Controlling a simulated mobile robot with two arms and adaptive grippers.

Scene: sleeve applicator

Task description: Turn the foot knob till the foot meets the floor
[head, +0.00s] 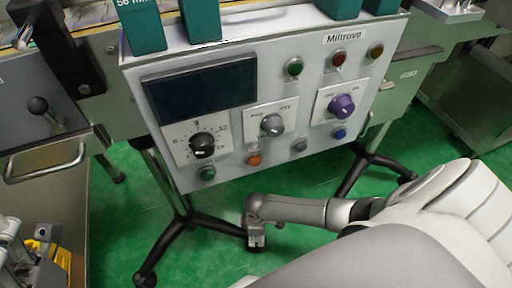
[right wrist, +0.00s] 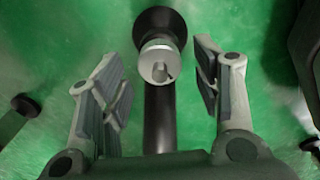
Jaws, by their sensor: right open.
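In the right wrist view, the foot knob (right wrist: 160,62) is a short silver cylinder with a small raised part on its face. Beyond it is the round black foot (right wrist: 160,24), at the end of a black leg (right wrist: 158,118). My right gripper (right wrist: 157,66) is open, with one finger on each side of the knob and a visible gap to both. In the head view, my right gripper (head: 257,236) is low beside the machine's leg base (head: 205,222) and hides most of the knob and foot. I cannot tell whether the foot touches the floor.
The machine's control panel (head: 265,110), with several knobs and buttons, stands above my right gripper. A drawer handle (head: 45,165) sticks out at left. Green floor (head: 110,215) is open around the legs.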

